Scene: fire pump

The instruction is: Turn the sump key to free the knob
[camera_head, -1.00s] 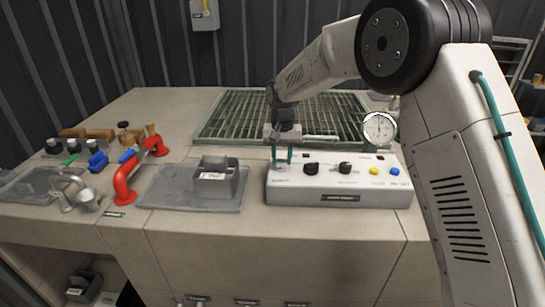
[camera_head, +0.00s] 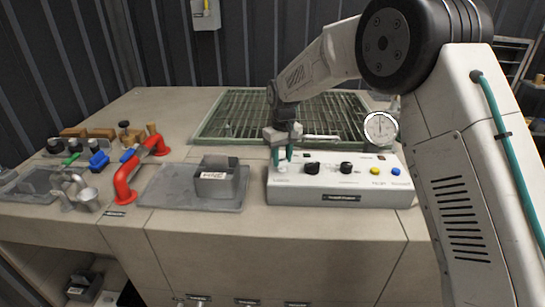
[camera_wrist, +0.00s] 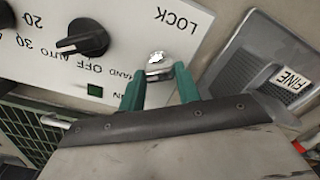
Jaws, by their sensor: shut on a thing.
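The control box (camera_head: 340,198) is a white panel on the counter with a key switch at its left end, two black knobs and coloured buttons. My gripper (camera_head: 283,158) is at its left end, fingers pointing down. In the wrist view my green fingertips (camera_wrist: 160,88) are shut on the silver sump key (camera_wrist: 157,60), just below the LOCK label. A black knob (camera_wrist: 82,38) with OFF and AUTO marks is beside the key. The other black knob (camera_head: 346,168) sits further right in the head view. The key is mostly hidden by my fingers in the head view.
A grey tray holds a bin labelled FINE (camera_head: 217,178) left of the box. A red pipe handle (camera_head: 138,168) stands further left. A round gauge (camera_head: 380,129) is behind the box's right side, and a green grating (camera_head: 235,118) lies behind it.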

